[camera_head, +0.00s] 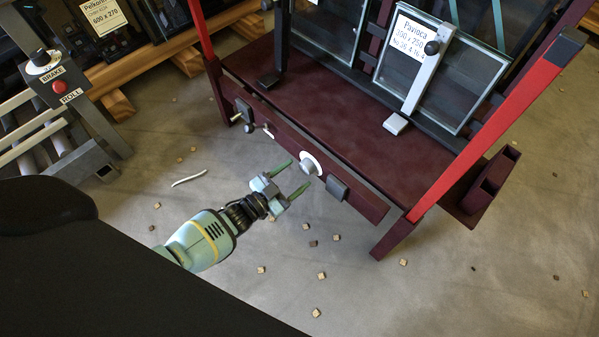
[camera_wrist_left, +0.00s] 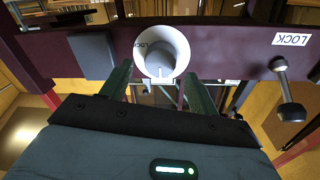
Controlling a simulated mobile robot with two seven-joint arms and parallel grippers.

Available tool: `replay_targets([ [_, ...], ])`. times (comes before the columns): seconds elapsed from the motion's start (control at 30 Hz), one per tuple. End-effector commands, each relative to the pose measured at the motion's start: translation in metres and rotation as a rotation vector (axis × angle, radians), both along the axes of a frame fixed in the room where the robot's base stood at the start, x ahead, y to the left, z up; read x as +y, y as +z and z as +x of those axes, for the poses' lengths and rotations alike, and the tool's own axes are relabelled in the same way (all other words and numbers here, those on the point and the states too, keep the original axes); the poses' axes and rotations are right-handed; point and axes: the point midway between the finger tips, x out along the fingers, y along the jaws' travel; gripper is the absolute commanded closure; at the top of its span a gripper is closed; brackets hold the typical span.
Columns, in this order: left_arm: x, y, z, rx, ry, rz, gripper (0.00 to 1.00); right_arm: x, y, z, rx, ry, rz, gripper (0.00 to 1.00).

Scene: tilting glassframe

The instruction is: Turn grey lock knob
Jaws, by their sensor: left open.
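The grey lock knob (camera_head: 308,167) sits on a white round dial on the front of the dark red lower beam; it also shows in the left wrist view (camera_wrist_left: 158,62), with part of a "LOCK" marking on the dial. My left gripper (camera_head: 300,172) is open, its two green fingers pointing at the beam. In the left wrist view the fingers (camera_wrist_left: 158,74) stand on either side of the knob, with space between them and it. I cannot tell whether the fingertips reach past the knob's face. My right gripper is in neither view.
A dark block (camera_head: 337,187) and a ball-ended lever (camera_head: 249,128) flank the knob on the beam (camera_head: 363,202). A "LOCK" label (camera_wrist_left: 291,39) is above the lever. Glass panes (camera_head: 440,80) lean on the rack above. Small chips litter the floor. A brake/roll box (camera_head: 55,80) stands left.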

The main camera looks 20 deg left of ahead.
Motion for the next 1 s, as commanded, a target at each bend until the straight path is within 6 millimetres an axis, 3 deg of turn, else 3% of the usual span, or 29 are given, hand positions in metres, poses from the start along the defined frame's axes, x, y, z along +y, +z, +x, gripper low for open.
replay_targets([
  [0.2, -0.008, -0.001, 0.018, 0.001, 0.000, -0.001, 0.40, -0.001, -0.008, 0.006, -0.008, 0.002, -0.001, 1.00],
  [0.53, -0.009, 0.000, 0.020, 0.001, 0.000, 0.000, 0.41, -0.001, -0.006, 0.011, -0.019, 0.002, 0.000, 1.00],
  [0.87, -0.009, 0.000, 0.020, 0.000, 0.000, 0.000, 0.84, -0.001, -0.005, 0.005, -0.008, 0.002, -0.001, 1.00],
  [1.0, -0.009, 0.000, 0.020, -0.001, 0.000, 0.005, 0.84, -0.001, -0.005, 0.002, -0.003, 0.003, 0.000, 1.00],
])
